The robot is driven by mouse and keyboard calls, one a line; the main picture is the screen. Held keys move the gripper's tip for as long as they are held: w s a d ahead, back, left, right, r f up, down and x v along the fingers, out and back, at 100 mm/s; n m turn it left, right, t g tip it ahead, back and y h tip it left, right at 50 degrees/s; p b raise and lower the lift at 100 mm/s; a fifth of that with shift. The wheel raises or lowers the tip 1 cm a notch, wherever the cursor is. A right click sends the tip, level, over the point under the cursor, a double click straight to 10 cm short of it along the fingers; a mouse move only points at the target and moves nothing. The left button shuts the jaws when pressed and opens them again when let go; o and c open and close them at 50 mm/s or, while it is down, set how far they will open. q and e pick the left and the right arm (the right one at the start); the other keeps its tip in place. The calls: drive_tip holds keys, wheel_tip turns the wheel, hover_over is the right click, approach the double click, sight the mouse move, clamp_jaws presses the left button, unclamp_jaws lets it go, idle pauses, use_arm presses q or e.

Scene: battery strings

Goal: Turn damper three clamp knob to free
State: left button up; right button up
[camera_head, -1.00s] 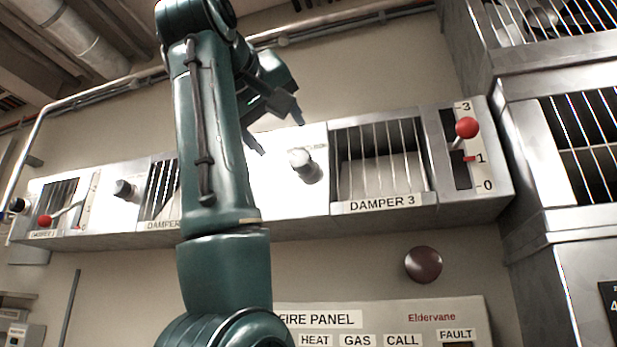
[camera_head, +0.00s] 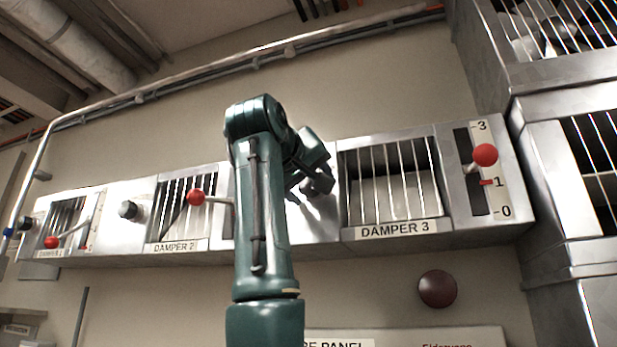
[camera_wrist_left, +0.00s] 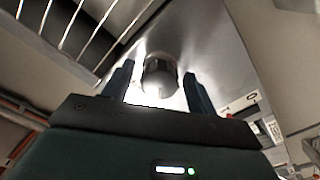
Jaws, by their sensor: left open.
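The damper 3 unit (camera_head: 399,230) is a metal wall box with a barred opening, and a red-ball lever (camera_head: 484,155) on its right beside a 0 to 3 scale. In the head view my left gripper (camera_head: 316,188) is in front of the plate left of the bars and hides the clamp knob. In the left wrist view the round grey knob (camera_wrist_left: 160,74) shows between the two spread fingers of my left gripper (camera_wrist_left: 158,72), with gaps on both sides. Whether a finger touches it I cannot tell. My right gripper is not in view.
The damper 2 unit (camera_head: 174,246) is left of my arm, with its red lever ball (camera_head: 196,197) and knob (camera_head: 130,209). A dark red dome (camera_head: 437,289) is on the wall below damper 3. Metal racks (camera_head: 565,150) stand at the right.

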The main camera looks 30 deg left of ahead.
use_arm(q)
drive_tip(key=c, duration=1)
drive_tip(key=shift+o, duration=0.2)
drive_tip(key=shift+m, duration=0.3)
drive_tip(key=m, duration=0.3)
drive_tip(key=shift+a+m, duration=0.1)
drive_tip(key=shift+m, duration=0.3)
drive_tip(key=m, duration=0.4)
drive_tip(key=shift+m, duration=0.3)
drive_tip(key=m, duration=0.8)
drive_tip(key=shift+m, duration=0.6)
